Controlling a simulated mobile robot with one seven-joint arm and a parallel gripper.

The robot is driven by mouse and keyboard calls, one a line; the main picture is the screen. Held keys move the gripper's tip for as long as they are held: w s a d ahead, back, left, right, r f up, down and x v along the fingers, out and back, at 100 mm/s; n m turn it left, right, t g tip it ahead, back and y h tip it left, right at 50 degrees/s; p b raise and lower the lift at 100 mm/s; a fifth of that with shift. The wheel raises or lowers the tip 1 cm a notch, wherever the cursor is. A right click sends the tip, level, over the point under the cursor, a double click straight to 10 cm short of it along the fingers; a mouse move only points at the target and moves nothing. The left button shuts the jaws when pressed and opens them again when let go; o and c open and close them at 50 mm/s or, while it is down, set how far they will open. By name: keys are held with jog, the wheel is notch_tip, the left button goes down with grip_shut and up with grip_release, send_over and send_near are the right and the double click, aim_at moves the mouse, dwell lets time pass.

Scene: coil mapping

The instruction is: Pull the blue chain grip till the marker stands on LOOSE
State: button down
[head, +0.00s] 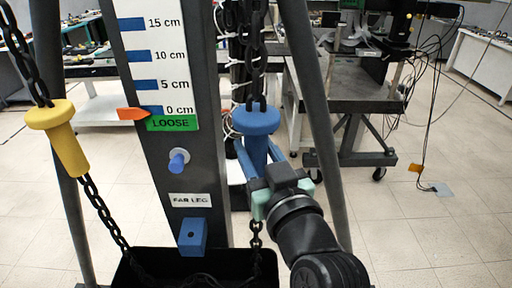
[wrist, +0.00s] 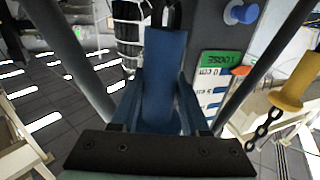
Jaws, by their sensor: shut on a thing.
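The blue chain grip (head: 256,121) hangs on a dark chain right of the post, its flange above my gripper (head: 260,155). My gripper is shut on the shaft of this grip, which also fills the middle of the wrist view (wrist: 164,55). The orange marker (head: 132,114) points right at the scale, at the line between the 0 cm mark and the top of the green LOOSE field (head: 171,123). In the wrist view the marker (wrist: 240,71) shows beside the same boundary.
A yellow chain grip (head: 62,138) hangs at the left on its own chain. A blue peg (head: 178,161) and a blue block (head: 193,237) stick out from the post. Dark frame legs (head: 324,120) stand on both sides. A black bin (head: 130,270) sits below.

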notch_tip(320, 180, down, 17)
jog(key=b, duration=1.5)
jog(key=shift+c, duration=2)
grip_release()
jog(key=shift+s, duration=0.15)
jog(key=b+v, duration=0.1)
jog(key=v, duration=1.1)
jog(key=shift+s+b, duration=0.35)
jog(key=shift+b, duration=0.05)
jog(key=shift+d+r, duration=0.1)
jog(key=shift+d, duration=0.05)
